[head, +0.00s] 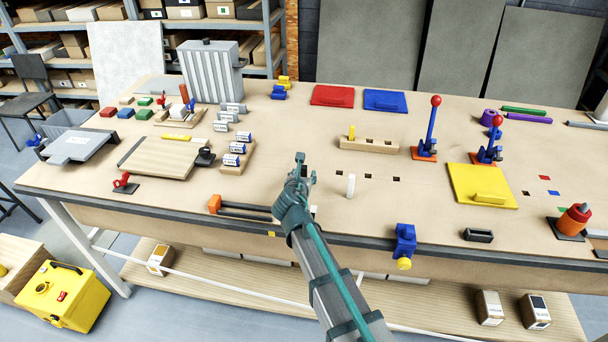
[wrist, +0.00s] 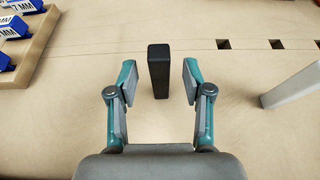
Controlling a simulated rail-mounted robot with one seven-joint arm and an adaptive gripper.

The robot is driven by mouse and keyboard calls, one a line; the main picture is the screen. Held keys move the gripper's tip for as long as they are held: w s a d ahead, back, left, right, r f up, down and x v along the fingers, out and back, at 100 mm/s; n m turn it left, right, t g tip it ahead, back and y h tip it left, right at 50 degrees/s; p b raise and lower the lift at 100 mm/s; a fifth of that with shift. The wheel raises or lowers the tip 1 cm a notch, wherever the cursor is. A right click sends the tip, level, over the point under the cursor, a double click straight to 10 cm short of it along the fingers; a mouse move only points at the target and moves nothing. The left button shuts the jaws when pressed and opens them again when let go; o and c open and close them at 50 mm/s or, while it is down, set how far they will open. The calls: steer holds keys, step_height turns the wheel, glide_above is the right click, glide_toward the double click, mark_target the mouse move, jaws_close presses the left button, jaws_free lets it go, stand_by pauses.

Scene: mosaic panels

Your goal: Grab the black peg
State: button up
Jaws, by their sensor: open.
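The black peg (wrist: 159,66) stands upright on the table, ahead of my gripper (wrist: 159,76) in the wrist view. My gripper is open, with one teal finger to the left of the peg and one to the right. A gap shows between the peg and each finger pad, and nothing is held. In the head view my gripper (head: 302,172) is low over the front middle of the table. I cannot clearly make out the black peg there, as my gripper covers that spot.
A white peg (head: 351,186) stands to the right; it also shows in the wrist view (wrist: 292,87). Small dark square holes (head: 396,179) lie in the tabletop nearby. A wooden rack with blue-and-white labelled pieces (head: 237,160) is to the left. A wooden block (head: 370,145) sits behind.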

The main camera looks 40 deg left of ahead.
jaws_close()
steer(key=shift+r, duration=0.15)
stand_by(0.4)
